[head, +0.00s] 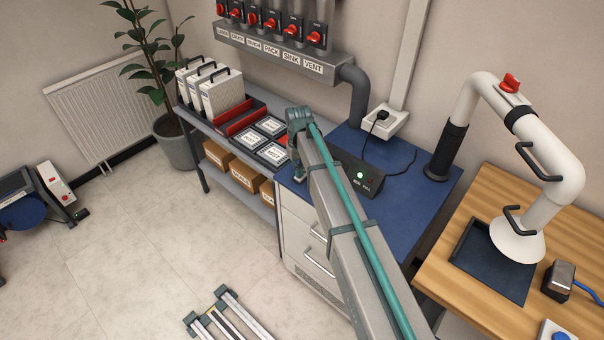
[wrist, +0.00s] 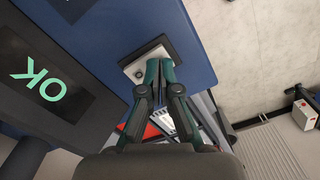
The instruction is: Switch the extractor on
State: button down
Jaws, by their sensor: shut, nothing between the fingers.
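The extractor (head: 540,150) is a white jointed arm with a hood at the right, over a dark mat on the wooden bench. It carries a red knob (head: 510,83) on its upper bend. A row of black wall switches with red handles (head: 271,23) sits above a labelled grey duct; the rightmost label (head: 313,68) reads VENT. My gripper (head: 299,177) is shut and empty, low over the blue worktop's left corner. In the wrist view its fingertips (wrist: 160,66) lie over or beside a small pale plate with a round button (wrist: 138,73); contact cannot be told.
A black box with a green light (head: 357,175) stands on the blue worktop (head: 395,158). A dark screen reading OK (wrist: 42,86) is close beside the gripper. My arm crosses the middle.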

jog(key=shift+r+p, duration=1.6)
jog(key=shift+r, duration=1.45)
